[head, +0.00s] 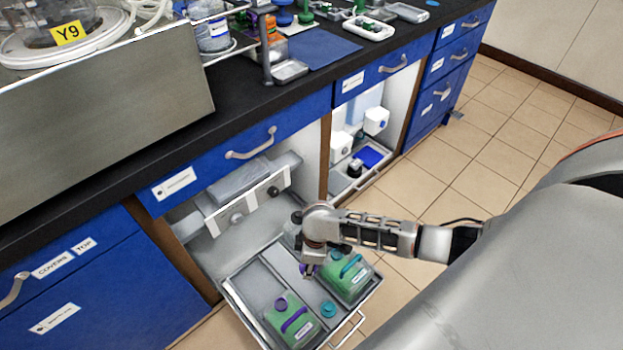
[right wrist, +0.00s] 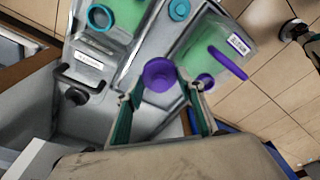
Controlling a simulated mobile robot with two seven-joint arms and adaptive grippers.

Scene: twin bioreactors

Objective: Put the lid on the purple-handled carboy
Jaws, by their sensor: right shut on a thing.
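The purple-handled carboy (head: 288,325) stands in the pulled-out tray, green with a purple handle. In the right wrist view the carboy (right wrist: 193,47) is to the right, with a dark purple round spot at its near end, too small to tell if open. My right gripper (head: 308,268) is over the tray, behind that carboy. It is shut on the purple lid (right wrist: 160,75), which sits between its fingertips, apart from the carboy. In the head view the lid is mostly hidden by the gripper. My left gripper is not in view.
A teal-handled green carboy (head: 347,277) stands at the tray's right. A loose teal lid (head: 327,309) lies between the carboys. The tray (head: 237,292) has raised walls and a divider. The open cabinet and blue drawers are behind; the tiled floor (head: 455,160) is clear at right.

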